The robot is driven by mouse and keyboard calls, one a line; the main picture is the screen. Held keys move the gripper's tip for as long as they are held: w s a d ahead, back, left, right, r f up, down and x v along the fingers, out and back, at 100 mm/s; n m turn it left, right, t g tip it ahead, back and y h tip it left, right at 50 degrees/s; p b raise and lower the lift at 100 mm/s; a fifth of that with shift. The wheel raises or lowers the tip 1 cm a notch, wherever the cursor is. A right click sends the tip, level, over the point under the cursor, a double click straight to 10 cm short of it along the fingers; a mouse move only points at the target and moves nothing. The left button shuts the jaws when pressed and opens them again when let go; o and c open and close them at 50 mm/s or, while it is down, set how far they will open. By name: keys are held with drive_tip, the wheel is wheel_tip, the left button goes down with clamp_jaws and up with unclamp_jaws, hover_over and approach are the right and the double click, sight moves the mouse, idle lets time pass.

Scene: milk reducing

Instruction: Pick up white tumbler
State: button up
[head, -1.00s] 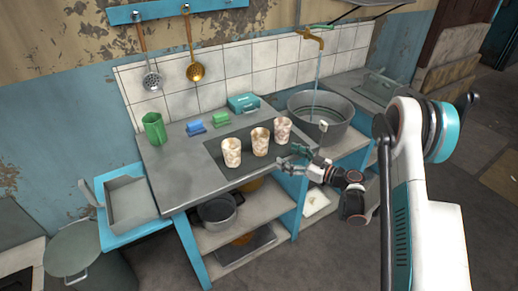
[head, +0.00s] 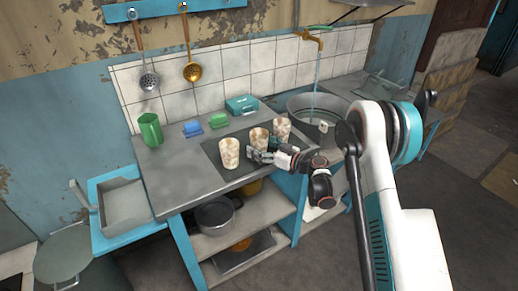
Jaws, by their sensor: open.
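Three pale tumblers with brownish mottling stand upright in a row on a dark mat (head: 213,150) on the counter: the left tumbler (head: 228,152), the middle tumbler (head: 258,136) and the right tumbler (head: 282,127). My gripper (head: 256,157) is open at the front of the row, just right of the left tumbler and in front of the middle one. It hides the lower part of the middle tumbler. I cannot tell whether the fingers touch either tumbler.
A green cup (head: 150,130), a blue sponge (head: 192,128), a green sponge (head: 218,120) and a teal box (head: 242,105) stand behind on the counter (head: 170,175). A metal basin (head: 300,103) under a tap is at the right. The counter's front left is clear.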

drive_tip(key=shift+w+a, duration=0.2)
drive_tip(key=c, duration=1.2)
